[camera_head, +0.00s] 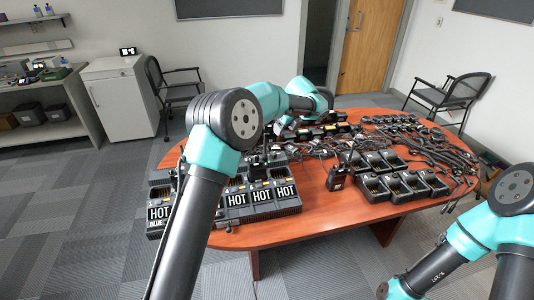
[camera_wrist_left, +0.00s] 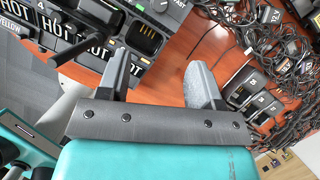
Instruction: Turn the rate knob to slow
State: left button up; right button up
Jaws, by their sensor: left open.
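The rate knob (camera_wrist_left: 160,5) is a round pale dial at the top edge of the left wrist view, partly cut off. The word FAST is printed to its right on the dark charger unit (camera_wrist_left: 125,15); the slow mark is not visible. My left gripper (camera_wrist_left: 160,60) is open, its two grey fingers apart with nothing between them. In the picture it is below the knob and does not touch it. In the head view, the charger bank (camera_head: 285,203) with HOT labels stands at the table's left end, partly hidden by my left arm. My right gripper is not visible.
The wooden table (camera_head: 330,214) also holds several black charger cups (camera_head: 378,187), an upright radio (camera_head: 338,178) and tangled cables (camera_head: 435,150). In the left wrist view, bare wood (camera_wrist_left: 205,50) shows right of the charger unit. Chairs and a white cabinet stand beyond.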

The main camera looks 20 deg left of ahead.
aim_at(273, 153)
pick_arm(q)
jog(key=x, duration=1.7)
jog(key=shift+f, duration=0.25)
jog(key=c, duration=0.8)
jog(key=shift+c, duration=0.2)
